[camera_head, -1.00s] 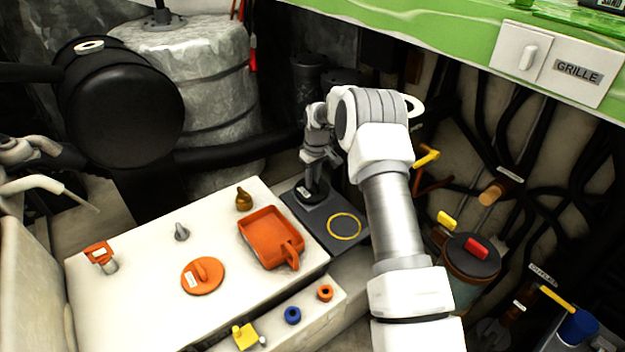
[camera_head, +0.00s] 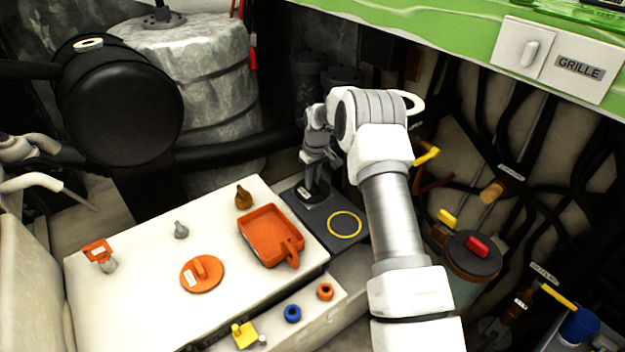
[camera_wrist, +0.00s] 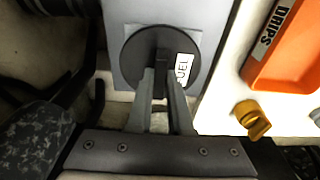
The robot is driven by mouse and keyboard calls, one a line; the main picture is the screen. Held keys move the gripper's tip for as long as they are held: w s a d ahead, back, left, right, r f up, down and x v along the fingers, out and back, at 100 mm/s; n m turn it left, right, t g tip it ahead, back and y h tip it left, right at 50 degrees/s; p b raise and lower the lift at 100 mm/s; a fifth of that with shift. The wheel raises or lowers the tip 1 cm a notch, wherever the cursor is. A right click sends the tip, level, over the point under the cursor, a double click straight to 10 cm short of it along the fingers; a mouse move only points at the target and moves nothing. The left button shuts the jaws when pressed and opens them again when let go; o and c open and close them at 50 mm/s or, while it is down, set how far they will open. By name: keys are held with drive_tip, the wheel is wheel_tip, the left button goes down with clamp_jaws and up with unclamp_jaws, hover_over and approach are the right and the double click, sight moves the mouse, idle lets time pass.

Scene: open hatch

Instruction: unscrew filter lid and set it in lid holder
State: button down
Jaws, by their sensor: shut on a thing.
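A round black lid (camera_wrist: 138,50) with a white label, partly readable as "UEL", has an upright grip at its middle. My gripper (camera_wrist: 162,82) is shut on this grip, its two fingers on either side of it. The lid lies over the far-left end of a dark grey plate (camera_head: 322,221); I cannot tell whether it rests on it or is just above. A yellow ring (camera_head: 345,224) marks the plate's near-right part, which is empty. A dark round lid with a red handle (camera_head: 476,247) tops a canister at right.
Left of the plate, a white box top (camera_head: 140,290) bears an orange drip tray (camera_head: 270,237), a brass fitting (camera_head: 243,198) and an orange round cap (camera_head: 202,274). Pipes and valves with yellow handles crowd the right side. A green ledge (camera_head: 440,30) overhangs at the back.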

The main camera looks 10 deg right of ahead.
sight(317, 186)
drive_tip(key=shift+f, duration=0.45)
drive_tip(key=c, duration=0.8)
unclamp_jaws()
drive_tip(key=shift+o, duration=0.2)
wheel_tip(317, 186, up, 17)
drive_tip(key=s+p, duration=0.2)
drive_tip(key=p, duration=0.1)
drive_tip(key=shift+d+r, duration=0.2)
drive_tip(key=shift+d, duration=0.2)
